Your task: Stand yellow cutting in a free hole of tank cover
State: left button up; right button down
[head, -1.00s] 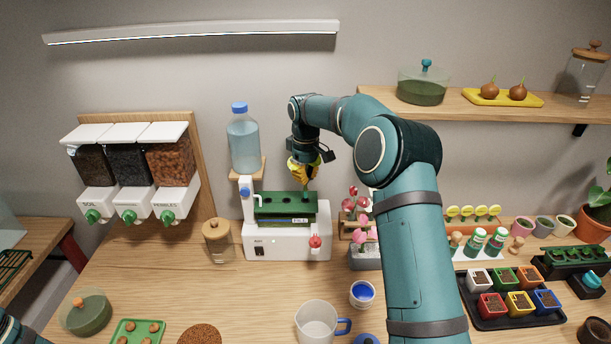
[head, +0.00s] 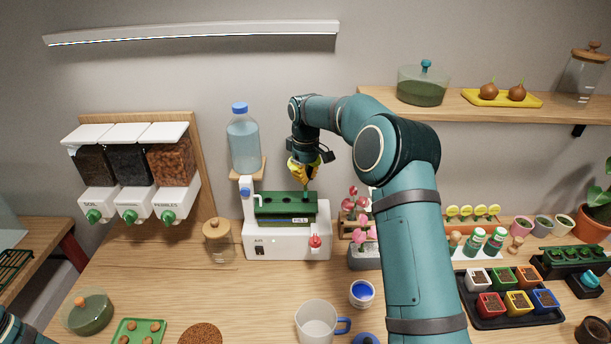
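My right gripper (head: 305,183) points down over the right part of the dark green tank cover (head: 270,209). The yellow cutting (head: 301,170) shows at the gripper, its yellow part between and beside the fingers, so the gripper looks shut on it. A dark lower end reaches down to the cover's right side; whether it is inside a hole is too small to tell. The cover lies on the white tank unit (head: 285,243) and has several dark holes, with those to the left looking empty. My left arm shows only at the lower left corner; its gripper is out of view.
A water bottle (head: 243,140) stands behind the tank at the left. A cork-lidded jar (head: 218,241) is left of it, and pink flowers (head: 362,226) are close on the right. A clear jug (head: 317,322) and a white cup (head: 362,293) stand in front.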

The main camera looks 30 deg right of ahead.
aim_at(306, 197)
jog(key=shift+f+b, duration=1.1)
jog(key=shift+f, duration=1.3)
jog(key=c, duration=0.5)
grip_release()
jog(key=shift+c, duration=0.2)
jog(key=shift+r+p, duration=2)
jog(key=shift+r, duration=0.35)
jog(key=shift+r+p, duration=0.5)
jog(key=shift+r, duration=0.7)
